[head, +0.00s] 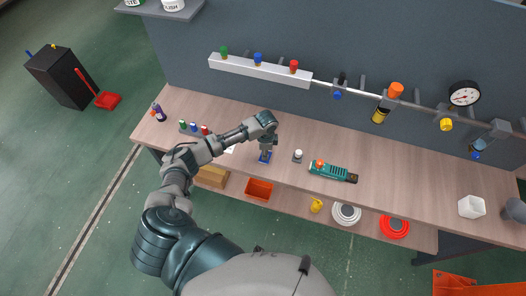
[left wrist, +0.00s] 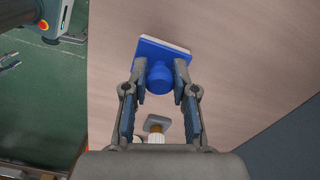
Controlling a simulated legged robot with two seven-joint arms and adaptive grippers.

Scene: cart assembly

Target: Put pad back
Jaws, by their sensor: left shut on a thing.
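The blue pad (left wrist: 152,48), a flat square with a pale underside edge and a round knob, is between the fingers of my left gripper (left wrist: 160,75). The gripper is shut on the knob. In the head view my left gripper (head: 265,148) points down over the middle of the workbench, with the blue pad (head: 265,157) below it near the front edge. I cannot tell whether the pad touches the bench top. My right gripper is in neither view.
On the workbench (head: 420,178), a white-topped item on a grey base (head: 298,156) stands just right of the pad. A teal power tool (head: 328,171) lies farther right. Small coloured bottles (head: 194,127) stand left. An orange bin (head: 258,189) and discs sit on the lower shelf.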

